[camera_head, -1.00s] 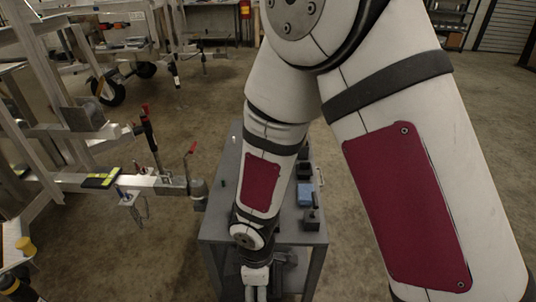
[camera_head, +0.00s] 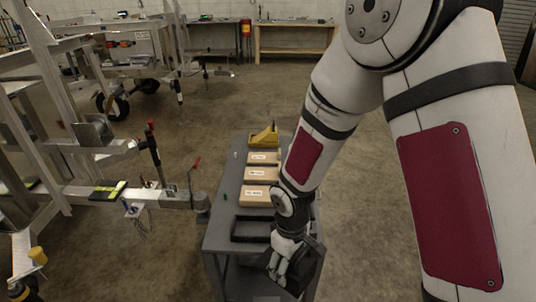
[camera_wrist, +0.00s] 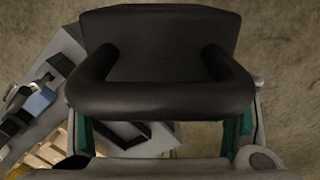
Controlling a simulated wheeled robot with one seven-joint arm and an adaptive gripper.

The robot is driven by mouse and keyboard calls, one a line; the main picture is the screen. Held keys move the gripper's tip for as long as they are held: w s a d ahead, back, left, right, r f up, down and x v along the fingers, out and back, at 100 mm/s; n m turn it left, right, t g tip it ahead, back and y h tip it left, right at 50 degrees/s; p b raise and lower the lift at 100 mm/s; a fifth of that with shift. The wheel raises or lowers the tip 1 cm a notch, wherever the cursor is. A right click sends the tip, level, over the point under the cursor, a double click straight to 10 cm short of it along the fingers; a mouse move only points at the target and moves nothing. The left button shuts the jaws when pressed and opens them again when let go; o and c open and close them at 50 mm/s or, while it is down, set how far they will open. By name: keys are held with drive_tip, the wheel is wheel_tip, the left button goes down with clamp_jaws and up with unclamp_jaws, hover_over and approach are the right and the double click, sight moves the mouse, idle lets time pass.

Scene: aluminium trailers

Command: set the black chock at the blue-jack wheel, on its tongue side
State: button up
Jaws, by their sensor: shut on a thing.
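My gripper (camera_head: 284,258) is shut on the black chock (camera_head: 298,278), at the near right corner of the grey cart. In the wrist view the chock (camera_wrist: 160,45) fills the upper middle, with its thick looped handle between the teal finger pads of my gripper (camera_wrist: 160,118). The cart top shows below and left of it there. A trailer tongue (camera_head: 165,195) with a red-handled jack (camera_head: 154,150) lies to the left. A dark wheel (camera_head: 117,105) stands under a trailer at the back left. I cannot make out a blue jack beside a wheel.
The grey cart (camera_head: 225,215) carries labelled boxes (camera_head: 258,193), a black tray (camera_head: 250,229) and a yellow chock (camera_head: 264,136). A blue item (camera_wrist: 38,101) on it shows in the wrist view. A workbench (camera_head: 295,38) stands at the back. Floor behind the cart is open.

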drive_tip(key=w+d+r+m+p, duration=0.4)
drive_tip(key=d+r+m, duration=0.6)
drive_tip(key=d, duration=0.3)
drive_tip(key=shift+w+d+r, duration=0.2)
drive_tip(key=shift+d, duration=0.1)
